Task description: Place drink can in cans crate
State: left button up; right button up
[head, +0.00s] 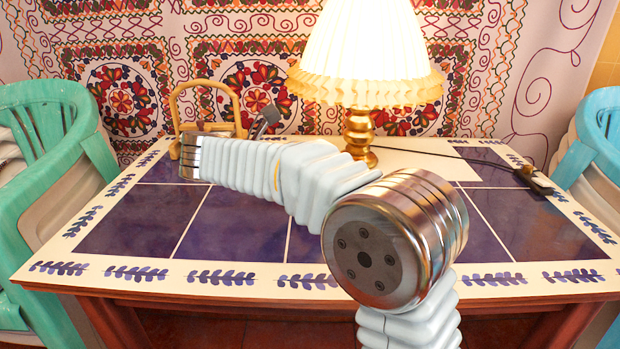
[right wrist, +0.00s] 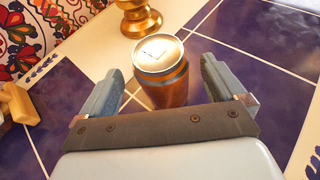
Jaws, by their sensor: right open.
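The drink can (right wrist: 162,88) is copper-brown with a silver top and stands upright on the table in the right wrist view. My right gripper (right wrist: 162,69) is open, with one finger on each side of the can. Gaps show between the fingers and the can, and the lower part of the can is hidden behind the gripper body. In the head view my right arm hides the can. My left gripper is not in view.
The table (head: 130,225) has dark blue tiles and a patterned border. A lamp with a gold base (head: 360,135) stands behind my arm, close beyond the can. A wooden object with an arched handle (head: 207,84) stands at the back left. Chairs flank the table; its front left is clear.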

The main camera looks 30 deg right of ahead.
jog(key=x, duration=0.5)
jog(key=shift+s+a+f, duration=0.1)
jog(key=shift+c, duration=0.2)
jog(key=c, duration=1.1)
